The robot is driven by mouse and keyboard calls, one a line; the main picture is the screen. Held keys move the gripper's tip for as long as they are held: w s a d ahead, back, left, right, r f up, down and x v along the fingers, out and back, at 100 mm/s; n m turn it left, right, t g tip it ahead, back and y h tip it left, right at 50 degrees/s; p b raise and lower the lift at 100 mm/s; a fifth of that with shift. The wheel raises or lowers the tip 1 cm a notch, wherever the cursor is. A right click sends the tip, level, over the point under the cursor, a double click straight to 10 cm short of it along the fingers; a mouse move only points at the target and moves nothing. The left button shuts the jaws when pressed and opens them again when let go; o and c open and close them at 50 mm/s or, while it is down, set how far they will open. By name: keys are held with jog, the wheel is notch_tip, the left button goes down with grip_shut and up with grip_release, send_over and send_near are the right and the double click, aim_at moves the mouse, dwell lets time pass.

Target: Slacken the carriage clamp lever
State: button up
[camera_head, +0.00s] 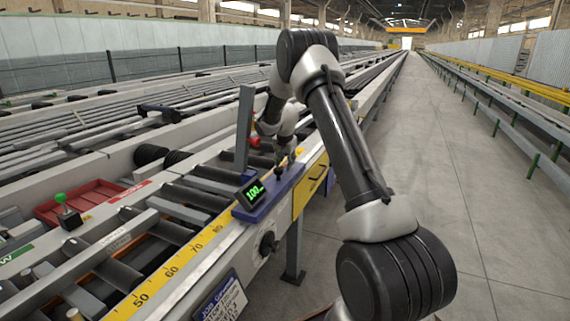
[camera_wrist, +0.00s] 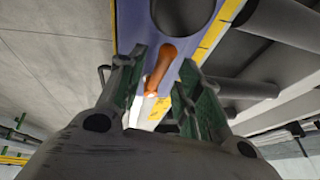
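The clamp lever is an orange-red handle (camera_wrist: 160,68) in the wrist view, lying between my gripper's two green-padded fingers on the blue carriage (camera_wrist: 131,25). My gripper (camera_wrist: 162,62) is open, with gaps beside the lever; I cannot tell whether either finger touches it. In the head view the blue carriage (camera_head: 268,200) sits across the yellow scale, with a green-lit display (camera_head: 253,193) on its near end. A red part (camera_head: 255,141), possibly the lever, shows beside my wrist. My gripper (camera_head: 283,160) is over the carriage there, its fingertips too small to read.
A grey upright post (camera_head: 243,130) stands close left of my wrist. The yellow scale (camera_head: 170,272) and rollers (camera_head: 177,209) run along the table. A red tray (camera_head: 85,200) and a green-knobbed lever (camera_head: 61,200) are at left. The floor aisle (camera_head: 440,170) at right is clear.

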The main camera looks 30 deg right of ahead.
jog(key=shift+w+d+f, duration=0.1)
jog(key=shift+w+f, duration=0.05)
jog(key=shift+f, duration=0.25)
grip_shut()
